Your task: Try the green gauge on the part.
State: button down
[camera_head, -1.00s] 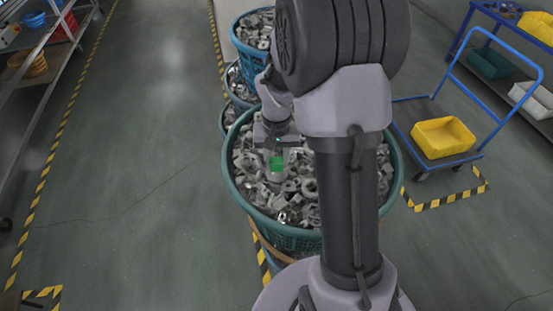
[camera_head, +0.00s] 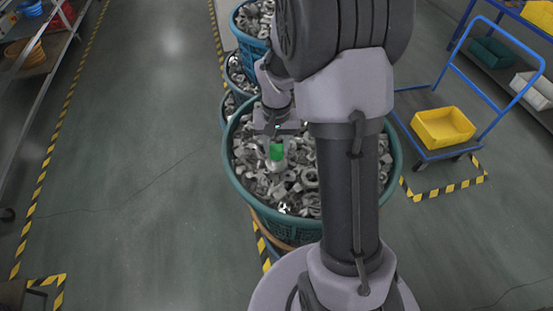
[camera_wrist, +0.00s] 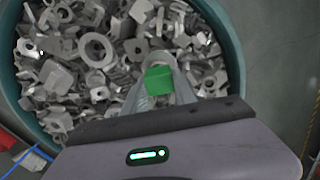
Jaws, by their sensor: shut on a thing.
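The green gauge (camera_head: 277,152) is a small bright green block held below my gripper (camera_head: 277,158), over the near basket of parts. In the wrist view the green gauge (camera_wrist: 158,80) sits between the two fingertips of my gripper (camera_wrist: 160,84), which are shut on it. Loose grey metal parts (camera_head: 303,178) fill the basket: rings, nuts and brackets. In the wrist view a grey ring (camera_wrist: 97,48) lies up and left of the gauge, and another round part shows just beyond the gauge. I cannot tell which part is the one named, or whether the gauge touches any part.
The teal basket (camera_head: 243,200) stands in front of me, with more filled baskets (camera_head: 250,47) behind it. A blue trolley (camera_head: 487,137) with a yellow bin (camera_head: 443,127) stands at right. Shelving (camera_head: 38,68) is at far left. The floor (camera_head: 140,180) between is open.

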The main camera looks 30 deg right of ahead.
jog(key=shift+r+p, duration=1.2)
jog(key=shift+r, duration=0.55)
notch_tip(320, 180, up, 4)
jog(key=p, duration=0.3)
jog(key=shift+r, duration=0.1)
